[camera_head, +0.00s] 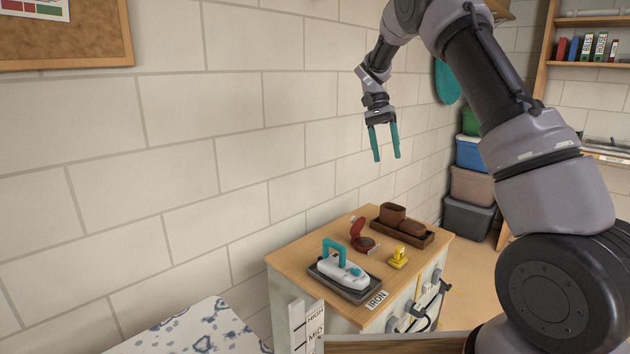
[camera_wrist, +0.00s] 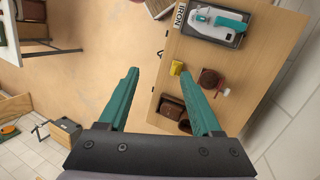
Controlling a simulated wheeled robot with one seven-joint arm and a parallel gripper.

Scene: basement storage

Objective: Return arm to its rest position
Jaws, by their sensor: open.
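My gripper (camera_head: 384,143) hangs from my raised arm, with its two teal fingers pointing down, apart and empty. In the head view it is in front of the block wall, well above the wooden-topped cabinet (camera_head: 315,248). In the wrist view the spread fingers (camera_wrist: 160,92) frame part of the cabinet top and the floor, with nothing between them. No object touches the fingers.
On the cabinet are an iron (camera_head: 341,266) on a dark tray, a yellow item (camera_head: 398,257), a round red-brown item (camera_head: 362,240) and a brown tray (camera_head: 425,240) with brown containers. Stacked bins (camera_head: 470,187) and a shelf (camera_head: 590,66) stand behind. A patterned ironing surface (camera_head: 195,332) is front left.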

